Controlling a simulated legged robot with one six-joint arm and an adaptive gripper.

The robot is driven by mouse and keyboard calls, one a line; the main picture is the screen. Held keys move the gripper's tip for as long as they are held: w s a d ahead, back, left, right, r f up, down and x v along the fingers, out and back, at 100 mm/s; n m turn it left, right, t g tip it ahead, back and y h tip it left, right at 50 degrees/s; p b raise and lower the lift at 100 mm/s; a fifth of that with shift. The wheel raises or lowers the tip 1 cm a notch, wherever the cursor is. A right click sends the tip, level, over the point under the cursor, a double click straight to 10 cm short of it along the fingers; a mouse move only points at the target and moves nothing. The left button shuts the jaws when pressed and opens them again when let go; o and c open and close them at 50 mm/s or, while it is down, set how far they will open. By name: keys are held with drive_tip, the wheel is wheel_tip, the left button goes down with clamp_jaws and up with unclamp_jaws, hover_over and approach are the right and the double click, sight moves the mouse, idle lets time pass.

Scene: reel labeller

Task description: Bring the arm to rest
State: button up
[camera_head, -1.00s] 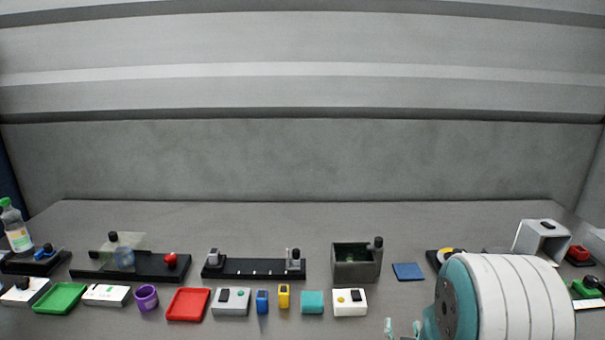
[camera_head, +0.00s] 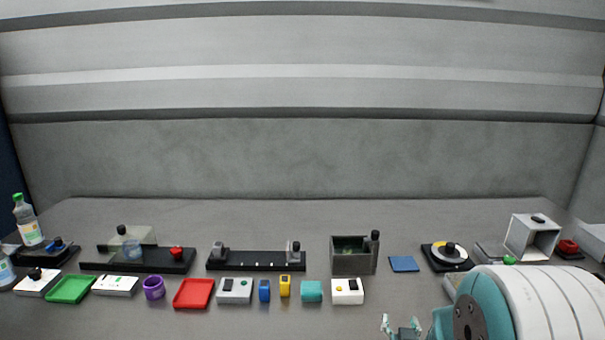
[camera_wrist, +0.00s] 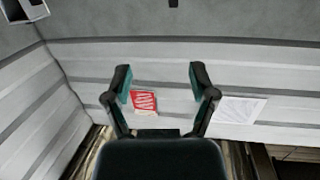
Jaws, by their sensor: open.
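My gripper (camera_head: 402,328) shows at the bottom edge of the head view, right of centre, in front of the row of table items. In the wrist view my gripper (camera_wrist: 157,85) has its two dark fingers spread well apart, with nothing between them. Beyond the fingers are a light panelled wall (camera_wrist: 80,55), a red and white sign (camera_wrist: 144,102) and a pale sheet (camera_wrist: 238,109). My teal and white arm fills the lower right of the head view and hides part of the table there.
The grey table (camera_head: 300,222) is clear along its back. Its front holds a green tray (camera_head: 69,289), a red tray (camera_head: 194,293), a purple ring (camera_head: 153,288), a dark open box (camera_head: 353,262), a blue pad (camera_head: 404,264), a round dial (camera_head: 448,253) and a grey hood (camera_head: 531,238).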

drive_tip(key=s+a+r+n+g+y, duration=0.1)
drive_tip(key=s+a+r+g+y, duration=0.1)
drive_tip(key=s+a+r+g, duration=0.4)
drive_tip(key=s+r+g, duration=0.2)
drive_tip(key=s+r, duration=0.1)
drive_tip(key=s, duration=0.6)
drive_tip(key=s+r+n+g, duration=0.1)
drive_tip(key=s+r+g, duration=0.1)
drive_tip(key=s, duration=0.8)
drive_tip(key=shift+s+r+g+y, duration=0.15)
drive_tip(key=shift+r+g+y, duration=0.2)
drive_tip(key=shift+r, duration=0.3)
